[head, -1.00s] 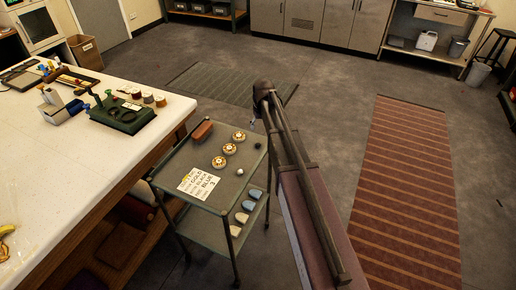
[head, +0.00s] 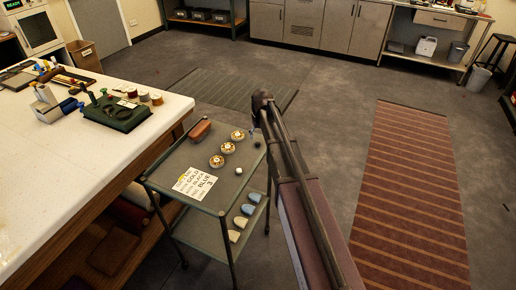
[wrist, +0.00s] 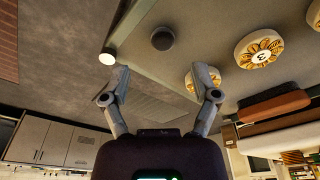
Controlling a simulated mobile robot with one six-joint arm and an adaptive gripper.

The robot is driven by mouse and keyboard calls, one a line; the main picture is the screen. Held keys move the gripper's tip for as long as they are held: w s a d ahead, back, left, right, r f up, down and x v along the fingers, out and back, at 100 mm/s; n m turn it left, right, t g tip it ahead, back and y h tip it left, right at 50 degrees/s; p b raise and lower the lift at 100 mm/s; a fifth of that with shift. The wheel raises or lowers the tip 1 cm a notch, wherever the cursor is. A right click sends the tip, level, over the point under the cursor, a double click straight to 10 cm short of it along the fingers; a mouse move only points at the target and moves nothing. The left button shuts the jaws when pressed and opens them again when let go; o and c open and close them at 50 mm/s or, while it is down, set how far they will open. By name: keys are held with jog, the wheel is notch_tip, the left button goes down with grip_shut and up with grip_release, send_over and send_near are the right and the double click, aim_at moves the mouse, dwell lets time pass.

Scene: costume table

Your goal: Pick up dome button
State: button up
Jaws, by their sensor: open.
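A small dark round button (head: 257,144) lies on the top of the trolley (head: 206,155), near its right edge. It shows as a dark dome-like disc (wrist: 162,39) at the upper middle of the wrist view. A second small, pale round piece (head: 239,171) lies nearer the front. I cannot tell for certain which is the dome button. In the wrist view my gripper (wrist: 160,82) is open and empty. The dark button is beyond the fingertips and apart from them. In the head view my arm hides most of the gripper, near the trolley's far right corner.
A white table (head: 60,165) flanks the trolley.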

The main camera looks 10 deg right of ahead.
aim_at(258, 143)
jog(key=shift+f, duration=0.2)
dwell(0.3)
jog(key=f+b, duration=0.4)
jog(key=b, duration=0.1)
jog(key=shift+w+a+f, duration=0.2)
jog(key=shift+w+f, duration=0.15)
jog(key=shift+f, duration=0.05)
dwell(0.5)
jog(key=c, duration=0.8)
